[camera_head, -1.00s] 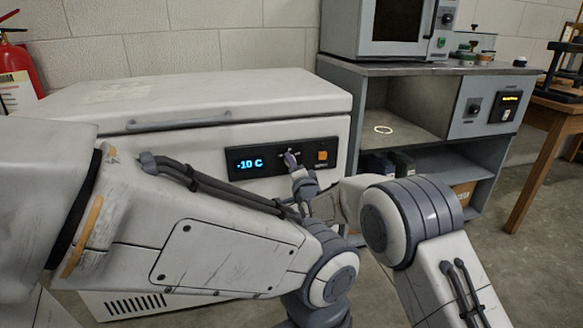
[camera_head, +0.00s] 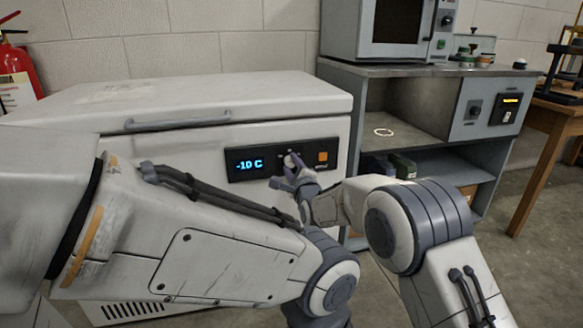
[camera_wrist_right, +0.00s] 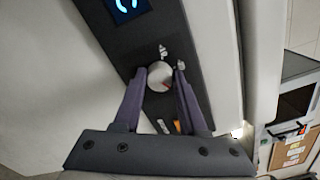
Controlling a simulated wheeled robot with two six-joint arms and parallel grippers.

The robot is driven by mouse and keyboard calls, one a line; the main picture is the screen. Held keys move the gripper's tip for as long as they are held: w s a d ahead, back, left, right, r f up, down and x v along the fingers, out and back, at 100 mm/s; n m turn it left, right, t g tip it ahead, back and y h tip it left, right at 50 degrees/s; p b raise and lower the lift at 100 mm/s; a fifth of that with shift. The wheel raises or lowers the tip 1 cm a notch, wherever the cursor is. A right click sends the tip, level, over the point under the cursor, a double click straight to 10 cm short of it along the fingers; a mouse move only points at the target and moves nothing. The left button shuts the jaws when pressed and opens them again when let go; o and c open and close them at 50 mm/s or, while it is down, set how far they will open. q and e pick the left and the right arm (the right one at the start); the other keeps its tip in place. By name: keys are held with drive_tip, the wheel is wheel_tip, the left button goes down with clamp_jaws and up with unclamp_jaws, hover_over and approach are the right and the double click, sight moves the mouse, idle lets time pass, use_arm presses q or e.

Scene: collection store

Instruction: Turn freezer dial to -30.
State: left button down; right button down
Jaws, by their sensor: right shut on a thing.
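The freezer (camera_head: 90,110) is a white chest with a closed lid. Its black control panel (camera_head: 250,176) has a blue display (camera_head: 249,164) that reads -10 C. My right gripper (camera_head: 291,160) is at the panel, between the display and an orange switch (camera_head: 323,157). In the right wrist view its two purple fingers are shut on the round pale dial (camera_wrist_right: 158,77), one on each side. A small red mark shows on the dial's face. My left gripper is not in view.
A grey bench (camera_head: 430,72) with open shelves stands right of the freezer and carries an oven-like unit (camera_head: 390,25). A red fire extinguisher (camera_head: 18,65) is at the far left. My left arm crosses in front of the freezer.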

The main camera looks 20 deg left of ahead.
drive_tip(key=shift+f+m, duration=0.1)
drive_tip(key=shift+m, duration=0.2)
drive_tip(key=shift+c, duration=2.3)
unclamp_jaws()
drive_tip(key=shift+s, duration=0.1)
drive_tip(key=p+v, duration=0.2)
drive_tip(key=v, duration=0.8)
drive_tip(key=shift+p, duration=0.3)
drive_tip(key=shift+s+d, duration=0.1)
drive_tip(key=shift+d, duration=0.05)
